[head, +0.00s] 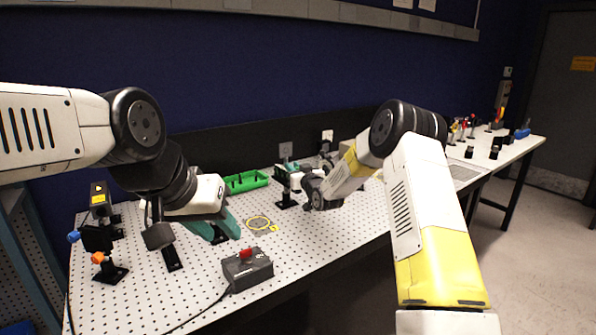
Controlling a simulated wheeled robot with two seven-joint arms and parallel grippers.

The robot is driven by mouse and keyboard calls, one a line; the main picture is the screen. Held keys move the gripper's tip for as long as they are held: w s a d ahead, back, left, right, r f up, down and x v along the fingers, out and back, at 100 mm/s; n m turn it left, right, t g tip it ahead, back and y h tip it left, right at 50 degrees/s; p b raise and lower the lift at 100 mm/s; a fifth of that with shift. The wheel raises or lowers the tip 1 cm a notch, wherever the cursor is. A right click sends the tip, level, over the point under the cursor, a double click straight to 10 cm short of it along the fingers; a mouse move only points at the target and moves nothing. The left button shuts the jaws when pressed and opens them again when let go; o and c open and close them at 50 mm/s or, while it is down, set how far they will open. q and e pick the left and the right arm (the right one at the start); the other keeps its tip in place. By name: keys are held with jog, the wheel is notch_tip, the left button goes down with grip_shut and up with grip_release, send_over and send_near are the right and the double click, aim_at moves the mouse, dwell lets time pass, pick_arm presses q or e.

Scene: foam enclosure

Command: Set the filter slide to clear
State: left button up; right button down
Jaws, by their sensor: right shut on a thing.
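The filter slide (287,198) appears to be the small dark mount on a black base near the middle of the perforated bench. It is small and partly hidden by my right gripper, so its setting cannot be read. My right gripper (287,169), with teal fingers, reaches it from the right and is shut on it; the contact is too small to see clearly. My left gripper (217,231) hangs over the left part of the bench, its two teal fingers apart with nothing visible between them.
A green tray (246,182) lies behind the grippers. A grey box with a red button (247,268) sits at the front edge, with a cable. A yellow ring marking (258,223) is on the bench. Optics mounts (99,238) stand at left. A second table (512,145) is at far right.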

jog(key=shift+r, duration=0.1)
jog(key=c, duration=1.3)
grip_release()
jog(key=shift+w+a, duration=0.1)
jog(key=shift+w, duration=0.05)
jog(key=v, duration=0.7)
jog(key=shift+s, duration=0.35)
